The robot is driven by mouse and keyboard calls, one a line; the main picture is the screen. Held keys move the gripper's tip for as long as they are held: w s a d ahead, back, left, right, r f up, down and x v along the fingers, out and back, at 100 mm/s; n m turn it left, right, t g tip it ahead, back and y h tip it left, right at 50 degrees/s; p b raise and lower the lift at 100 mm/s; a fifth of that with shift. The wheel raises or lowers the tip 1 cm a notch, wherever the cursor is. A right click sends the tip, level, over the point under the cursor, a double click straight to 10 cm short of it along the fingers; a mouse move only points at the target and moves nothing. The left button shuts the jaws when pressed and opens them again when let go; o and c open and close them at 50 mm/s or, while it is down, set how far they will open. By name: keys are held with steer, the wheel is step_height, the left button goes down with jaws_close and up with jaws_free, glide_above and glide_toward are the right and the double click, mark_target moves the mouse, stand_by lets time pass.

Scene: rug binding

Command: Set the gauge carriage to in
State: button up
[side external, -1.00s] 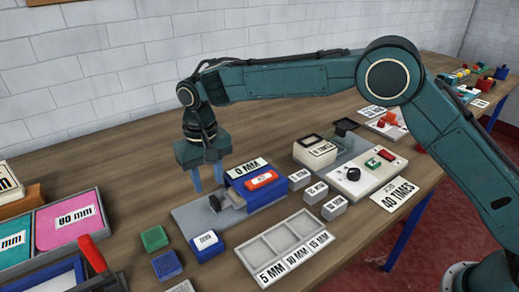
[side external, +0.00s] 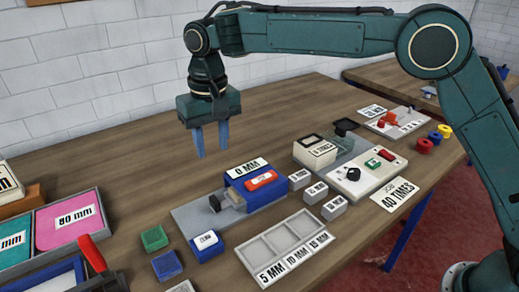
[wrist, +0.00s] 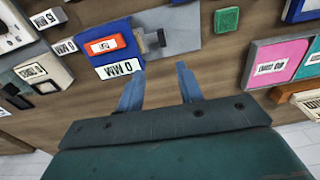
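The gauge is a blue block (side external: 255,186) with a white "0 MM" label and a red-orange plate on a grey base plate (side external: 188,214). A light grey slide with a black knob (side external: 214,204) sits at its left end. I take this for the carriage, but cannot be sure. In the wrist view the blue block (wrist: 108,45) and the dark knob (wrist: 161,38) lie beyond the fingertips. My gripper (side external: 211,150) hangs pointing down in the air behind and above the gauge, touching nothing. Its two blue fingers, also in the wrist view (wrist: 159,66), are apart with nothing between them.
Small grey labelled blocks (side external: 334,207) stand right of the gauge. A three-slot tray (side external: 283,243) marked 5, 10 and 15 MM lies in front. Green (side external: 153,238) and blue (side external: 166,265) blocks lie front left. A control panel (side external: 367,175) stands right. The table behind is clear.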

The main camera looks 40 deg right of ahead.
steer(key=s+d+r+t, duration=0.2)
steer(key=s+d+r, duration=0.2)
steer(key=s+d, duration=0.2)
steer(key=s+d+r+t, duration=0.2)
steer(key=s+d+r, duration=0.2)
steer(key=s+d, duration=0.2)
steer(key=shift+s+d, duration=0.3)
steer(key=shift+d, duration=0.8)
steer(key=g, duration=0.5)
glide_above(215, 199)
step_height(215, 199, down, 10)
steer(key=shift+a+f, duration=0.1)
step_height(215, 199, down, 14)
steer(key=shift+r, duration=0.1)
stand_by(0.8)
